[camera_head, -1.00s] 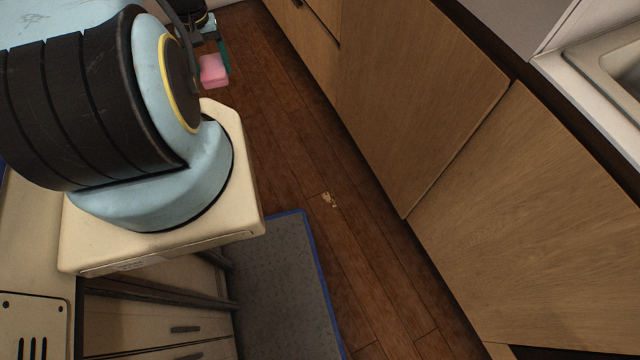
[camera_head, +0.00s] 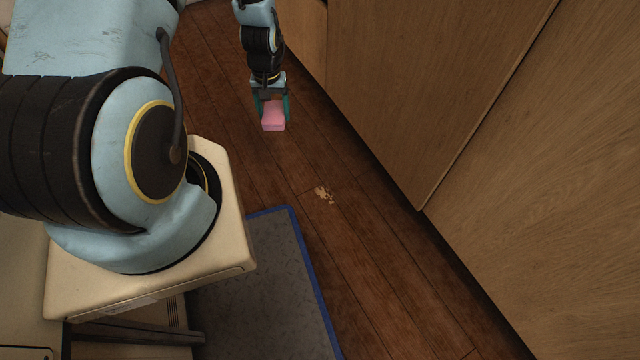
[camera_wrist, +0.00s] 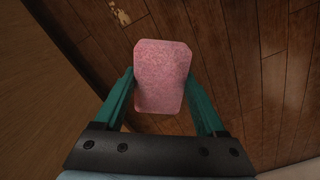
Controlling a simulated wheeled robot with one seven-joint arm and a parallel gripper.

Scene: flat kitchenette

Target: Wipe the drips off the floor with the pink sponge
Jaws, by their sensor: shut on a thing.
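The pink sponge (camera_head: 273,118) is held between the teal fingers of my gripper (camera_head: 272,104), above the wooden floor. In the wrist view the sponge (camera_wrist: 163,76) sits between both fingers of my gripper (camera_wrist: 162,88), its broad face towards the camera. The drips (camera_head: 323,195) are a small pale, tan patch on the floor, below and right of the sponge in the head view. The drips also show at the top left of the wrist view (camera_wrist: 118,14), apart from the sponge.
Wooden cabinet fronts (camera_head: 420,90) stand along the right side of the floor. A grey mat with a blue edge (camera_head: 265,290) lies below and left of the drips. The floor strip between mat and cabinets is otherwise clear.

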